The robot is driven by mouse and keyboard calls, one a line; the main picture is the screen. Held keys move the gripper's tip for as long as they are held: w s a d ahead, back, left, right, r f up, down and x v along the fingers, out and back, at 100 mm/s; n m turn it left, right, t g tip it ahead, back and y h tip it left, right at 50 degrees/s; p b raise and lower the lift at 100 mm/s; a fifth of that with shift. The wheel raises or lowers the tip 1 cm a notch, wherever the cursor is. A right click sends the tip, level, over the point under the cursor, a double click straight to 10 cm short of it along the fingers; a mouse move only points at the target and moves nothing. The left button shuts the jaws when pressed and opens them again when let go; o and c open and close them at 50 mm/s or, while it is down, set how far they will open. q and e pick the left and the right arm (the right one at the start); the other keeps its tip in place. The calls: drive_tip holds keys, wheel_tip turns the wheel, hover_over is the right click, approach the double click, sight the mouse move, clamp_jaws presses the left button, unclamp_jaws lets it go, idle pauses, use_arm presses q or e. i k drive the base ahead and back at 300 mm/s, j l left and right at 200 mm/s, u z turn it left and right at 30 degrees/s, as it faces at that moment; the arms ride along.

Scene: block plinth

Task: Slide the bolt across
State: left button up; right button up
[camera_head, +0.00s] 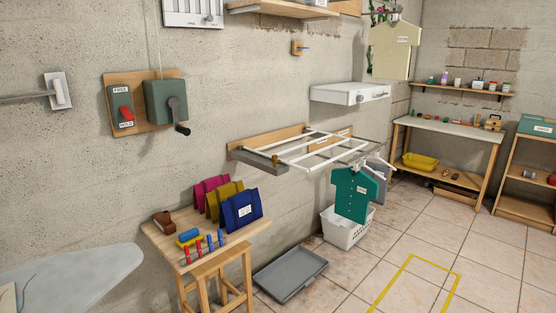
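I cannot clearly make out the bolt in the head view. A small brass-coloured fitting (276,162) shows at the left front of the wall drying rack (312,152), by its grey end bar (257,159); it is too small to tell whether it is a bolt. The rack is folded out from a wooden wall board (252,143), with a green shirt (355,195) hanging at its right end. Neither my left nor my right gripper is in view.
A wooden stool-table (240,236) with coloured bags and clips stands below the rack. A grey tray (290,275) and white basket (345,232) are on the floor. An ironing board (80,272) is at lower left. Tiled floor is open at right.

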sight(275, 158)
drive_tip(key=i+l+z, duration=0.1)
drive_tip(key=i+z, duration=0.15)
drive_tip(key=i, duration=1.6)
